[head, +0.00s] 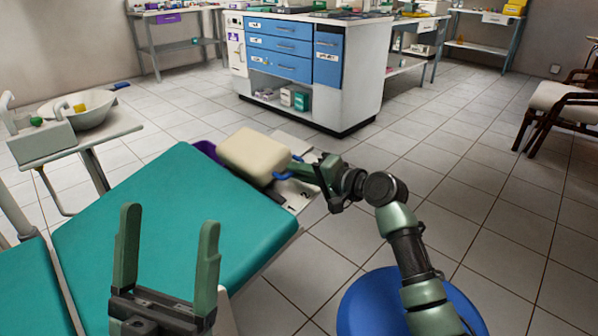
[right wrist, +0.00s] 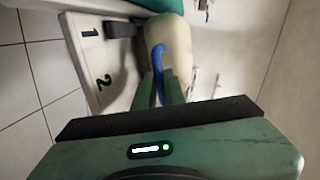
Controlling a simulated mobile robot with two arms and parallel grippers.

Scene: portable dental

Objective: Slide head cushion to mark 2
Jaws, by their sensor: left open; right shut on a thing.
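The cream head cushion (head: 254,155) sits at the far end of the teal dental chair (head: 160,225). A white plate with number marks (head: 297,195) lies beside it; the "2" shows there. My right gripper (head: 290,172) is shut on the blue handle (right wrist: 158,68) at the cushion's side. A dark bar (right wrist: 124,29) reaches from the cushion side over the plate near "1". My left gripper (head: 166,255) is open and empty above the chair.
A blue round stool (head: 455,305) stands under my right arm. A basin unit (head: 80,115) is at the left. A cabinet with blue drawers (head: 285,50) stands behind, and a chair (head: 560,100) is at the right. Tiled floor between them is clear.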

